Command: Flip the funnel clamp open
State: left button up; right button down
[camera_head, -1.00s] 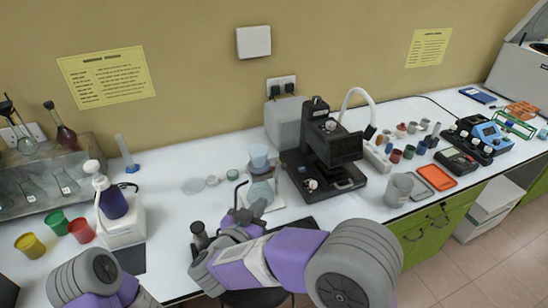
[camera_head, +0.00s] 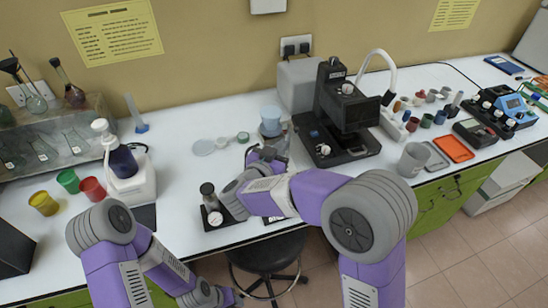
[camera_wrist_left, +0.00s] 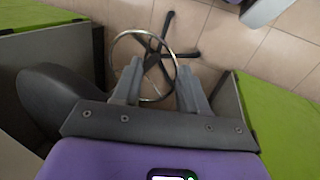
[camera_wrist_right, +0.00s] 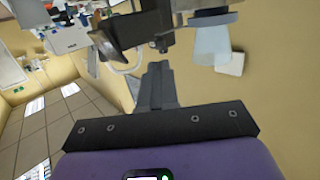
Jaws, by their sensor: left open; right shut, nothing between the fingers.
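A pale blue funnel cup (camera_head: 270,113) stands at the middle of the bench, left of the black instrument. In the right wrist view a translucent bluish funnel (camera_wrist_right: 208,45) hangs at upper right beside a dark metal clamp-like part (camera_wrist_right: 130,28). My right gripper (camera_head: 258,152) is just in front of the funnel stand and hides its lower part. In the right wrist view my right gripper (camera_wrist_right: 158,72) is shut and empty, close to the dark part; contact cannot be told. My left gripper (camera_wrist_left: 157,78) is open and empty, low over the floor and stool base.
The black instrument (camera_head: 335,110) stands close right of the funnel. Clear round dishes (camera_head: 204,147) lie to its left. A small dark-based device (camera_head: 212,208) sits near the front edge. A grey cup (camera_head: 412,160) and orange tray (camera_head: 453,148) are at right. A stool (camera_head: 268,255) stands below.

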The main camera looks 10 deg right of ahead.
aim_at(295, 130)
jog(key=b+x, duration=0.1)
jog(key=x, duration=0.6)
pick_arm(q)
jog(key=shift+f, duration=0.65)
jog(key=shift+d, duration=0.1)
